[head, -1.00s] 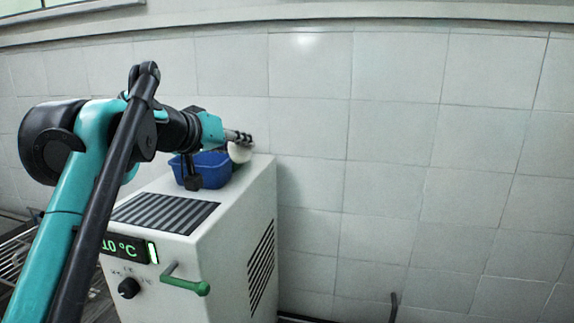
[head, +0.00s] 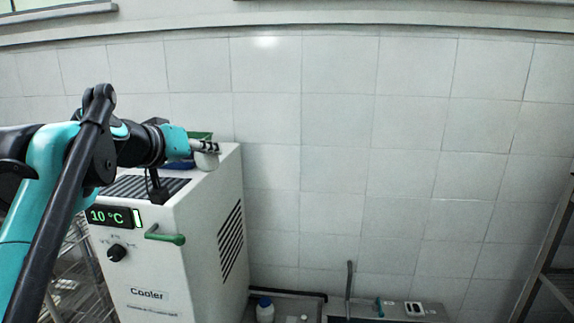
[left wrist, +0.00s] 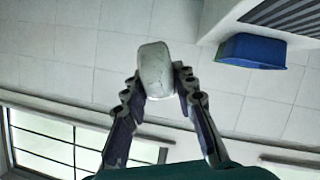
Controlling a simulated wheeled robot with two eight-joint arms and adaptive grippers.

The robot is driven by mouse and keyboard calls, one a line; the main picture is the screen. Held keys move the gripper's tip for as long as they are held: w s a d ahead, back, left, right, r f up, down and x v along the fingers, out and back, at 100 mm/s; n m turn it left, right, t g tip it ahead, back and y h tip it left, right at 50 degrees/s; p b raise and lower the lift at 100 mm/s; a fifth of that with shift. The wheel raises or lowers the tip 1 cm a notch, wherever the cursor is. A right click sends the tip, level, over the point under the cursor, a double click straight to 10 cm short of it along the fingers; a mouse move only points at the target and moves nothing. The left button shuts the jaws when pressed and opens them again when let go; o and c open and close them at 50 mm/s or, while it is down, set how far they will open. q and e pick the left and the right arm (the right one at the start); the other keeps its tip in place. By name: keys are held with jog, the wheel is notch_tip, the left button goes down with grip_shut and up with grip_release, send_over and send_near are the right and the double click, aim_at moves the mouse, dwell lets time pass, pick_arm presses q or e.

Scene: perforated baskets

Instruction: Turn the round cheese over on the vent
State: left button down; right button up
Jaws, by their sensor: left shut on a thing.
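The round cheese (head: 207,160) is a pale whitish disc. My left gripper (head: 208,147) is shut on it in the head view, at the back right of the cooler's top. In the left wrist view the cheese (left wrist: 155,68) sits between the two fingers of my left gripper (left wrist: 158,82), with its edge toward the camera. The vent (head: 150,187) is a dark slatted grille on the cooler's top, partly behind my arm. A corner of the vent (left wrist: 285,14) shows in the left wrist view, apart from the cheese. My right gripper is not in view.
A blue basket (left wrist: 250,50) stands beside the vent. A green thing (head: 200,135) shows behind my gripper. The white cooler (head: 170,260) has a green handle (head: 165,238) in front. A tiled wall rises behind. A sink area with a white bottle (head: 265,309) lies lower right.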

aim_at(205, 171)
pick_arm(q)
jog(key=f, duration=0.1)
jog(key=w+f, duration=0.1)
jog(key=f, duration=0.3)
jog(key=shift+w+a, duration=0.25)
jog(key=shift+a, duration=0.1)
jog(key=s+f+b, duration=0.3)
jog(key=f+b, duration=1.3)
jog(key=f, duration=2.1)
jog(key=s+f+b, duration=0.2)
jog(key=f+b, duration=1.5)
jog(key=f, duration=2)
jog(key=shift+s+a, duration=0.15)
jog(key=shift+s, duration=0.25)
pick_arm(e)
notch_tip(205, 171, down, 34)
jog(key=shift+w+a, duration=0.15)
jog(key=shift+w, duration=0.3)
